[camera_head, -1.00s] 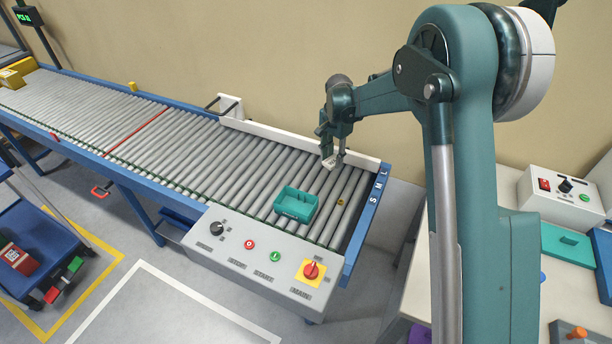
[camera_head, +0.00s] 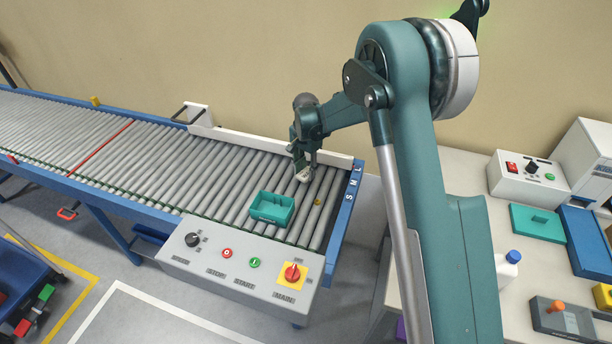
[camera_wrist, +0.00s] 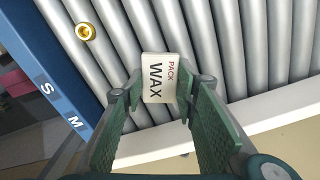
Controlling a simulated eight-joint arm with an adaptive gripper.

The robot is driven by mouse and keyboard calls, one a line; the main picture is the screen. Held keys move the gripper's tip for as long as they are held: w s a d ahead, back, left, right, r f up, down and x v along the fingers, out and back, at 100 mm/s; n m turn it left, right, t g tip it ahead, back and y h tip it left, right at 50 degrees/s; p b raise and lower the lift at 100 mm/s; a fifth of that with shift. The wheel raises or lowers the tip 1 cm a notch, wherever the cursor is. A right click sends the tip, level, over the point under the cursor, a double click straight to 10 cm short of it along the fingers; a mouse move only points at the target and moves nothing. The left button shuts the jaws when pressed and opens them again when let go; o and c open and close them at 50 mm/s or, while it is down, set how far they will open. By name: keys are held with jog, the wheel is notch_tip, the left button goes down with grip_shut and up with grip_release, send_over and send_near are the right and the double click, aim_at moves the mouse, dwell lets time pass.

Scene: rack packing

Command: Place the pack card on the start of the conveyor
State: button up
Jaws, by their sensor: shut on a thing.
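The pack card (camera_wrist: 165,78) is a small white card reading "PACK WAX" in the wrist view. My gripper (camera_wrist: 166,92) is shut on it, with a green finger on each side. In the head view my gripper (camera_head: 303,172) is over the near-right end of the conveyor (camera_head: 180,160), close to the white side rail, with the pale card (camera_head: 304,177) at its tips. I cannot tell whether the card touches the rollers. The conveyor end's blue frame carries the letters S, M and L.
A teal open bin (camera_head: 272,208) stands on the rollers in front of my gripper. A small brass ring (camera_wrist: 85,31) lies near the blue end. A control panel (camera_head: 240,262) runs along the conveyor's front. A red bar (camera_head: 100,147) crosses the rollers further left. A worktable (camera_head: 470,215) is at right.

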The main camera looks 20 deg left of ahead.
aim_at(307, 173)
jog(key=shift+f, duration=1.2)
jog(key=shift+f, duration=0.15)
jog(key=o, duration=0.8)
jog(key=shift+c, duration=0.2)
notch_tip(307, 173, up, 12)
jog(key=p, duration=0.1)
jog(key=shift+p, duration=0.4)
jog(key=shift+d+r, duration=0.1)
jog(key=shift+r, duration=0.15)
